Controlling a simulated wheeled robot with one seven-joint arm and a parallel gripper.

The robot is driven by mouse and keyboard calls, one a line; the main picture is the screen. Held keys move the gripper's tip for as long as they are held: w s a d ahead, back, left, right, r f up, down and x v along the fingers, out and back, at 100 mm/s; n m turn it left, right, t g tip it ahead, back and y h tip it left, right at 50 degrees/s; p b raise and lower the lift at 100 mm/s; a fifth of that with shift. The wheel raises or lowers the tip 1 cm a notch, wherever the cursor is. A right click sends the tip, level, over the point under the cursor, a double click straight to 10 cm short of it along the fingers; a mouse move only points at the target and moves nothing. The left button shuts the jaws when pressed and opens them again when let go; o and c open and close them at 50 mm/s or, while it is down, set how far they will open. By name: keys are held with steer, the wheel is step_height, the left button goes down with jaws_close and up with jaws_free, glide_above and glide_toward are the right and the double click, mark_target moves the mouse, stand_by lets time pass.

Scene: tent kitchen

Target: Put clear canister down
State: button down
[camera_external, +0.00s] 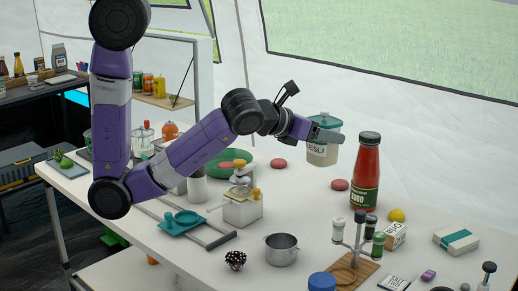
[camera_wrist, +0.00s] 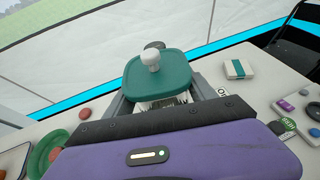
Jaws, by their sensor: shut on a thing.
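The clear canister (camera_external: 320,152) has a teal lid and a label reading "MUESLI", partly covered by my gripper. My gripper (camera_external: 326,135) is shut on it and holds it upright above the back part of the white table (camera_external: 290,198). In the wrist view the canister's teal lid (camera_wrist: 160,75) with a white knob lies between my fingers. The canister's lower body is hidden there.
A red sauce bottle (camera_external: 367,172) stands just right of the canister. Reddish round items (camera_external: 278,163) (camera_external: 340,185) lie on the table nearby. A steel pot (camera_external: 281,249), a spice stand (camera_external: 357,240) and a white-teal box (camera_external: 456,241) stand nearer the front. Some bare table lies left of the bottle.

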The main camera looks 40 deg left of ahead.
steer(key=s+n+y, duration=0.3)
steer(key=s, duration=0.3)
steer(key=shift+a+f+b, duration=0.15)
steer(key=shift+f+b, duration=0.5)
steer(key=shift+f, duration=2.45)
steer(key=shift+a+f+b, duration=0.15)
steer(key=shift+f+b, duration=0.5)
steer(key=shift+f, duration=2.4)
steer(key=shift+a+f+b, duration=0.15)
steer(key=shift+f+b, duration=0.5)
steer(key=shift+f, duration=2.45)
steer(key=shift+f, duration=0.1)
steer(key=shift+c, duration=1.5)
jaws_free()
